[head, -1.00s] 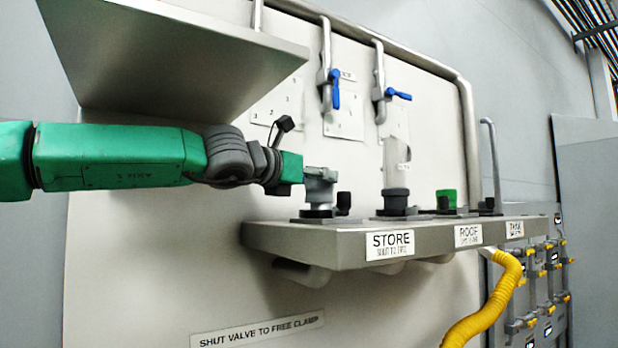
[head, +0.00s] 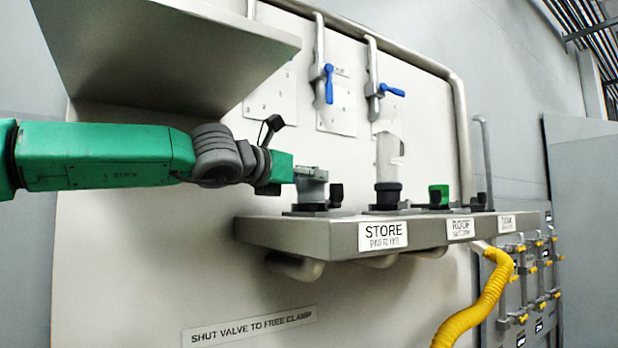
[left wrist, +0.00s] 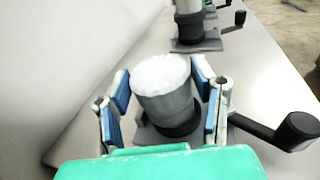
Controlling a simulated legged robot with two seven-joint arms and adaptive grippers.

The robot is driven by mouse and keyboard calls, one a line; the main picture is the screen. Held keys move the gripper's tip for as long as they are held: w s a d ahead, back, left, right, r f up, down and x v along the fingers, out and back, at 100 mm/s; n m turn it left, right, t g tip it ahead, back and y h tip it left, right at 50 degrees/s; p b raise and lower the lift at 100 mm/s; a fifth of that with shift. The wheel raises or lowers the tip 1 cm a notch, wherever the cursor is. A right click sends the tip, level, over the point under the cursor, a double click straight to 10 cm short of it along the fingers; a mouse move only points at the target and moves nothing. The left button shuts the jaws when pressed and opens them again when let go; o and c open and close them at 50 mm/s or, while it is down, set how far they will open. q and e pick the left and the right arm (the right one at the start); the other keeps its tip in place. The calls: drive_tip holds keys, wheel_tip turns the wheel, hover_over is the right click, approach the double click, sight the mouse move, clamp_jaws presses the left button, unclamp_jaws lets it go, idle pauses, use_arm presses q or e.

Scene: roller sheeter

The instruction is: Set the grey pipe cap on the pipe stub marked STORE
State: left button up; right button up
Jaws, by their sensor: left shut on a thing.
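My left gripper (head: 308,176) is shut on the cap from the left. In the left wrist view the cap (left wrist: 163,92) is upright between the blue-padded fingers (left wrist: 163,100), its top bright white. I cannot tell whether the cap is fully seated. A black clamp lever (left wrist: 290,131) sticks out beside the stub. My right gripper is not in view.
A grey overhanging box (head: 165,60) is above my left arm. More stubs stand to the right on the shelf (head: 290,232), one with a dark collar (head: 388,195), one with a green top (head: 438,194). Blue-handled valves (head: 328,85) are on the wall behind. A yellow hose (head: 480,310) hangs at right.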

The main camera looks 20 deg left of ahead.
use_arm(q)
drive_tip(key=shift+a+r, duration=0.15)
drive_tip(key=shift+a, duration=0.05)
drive_tip(key=o, duration=1.3)
drive_tip(key=shift+a, duration=0.1)
drive_tip(key=shift+o, duration=0.2)
drive_tip(key=shift+s+a, duration=0.15)
drive_tip(key=shift+a, duration=0.15)
drive_tip(key=shift+s+a, duration=0.1)
drive_tip(key=v, duration=1.1)
drive_tip(key=shift+s, duration=0.3)
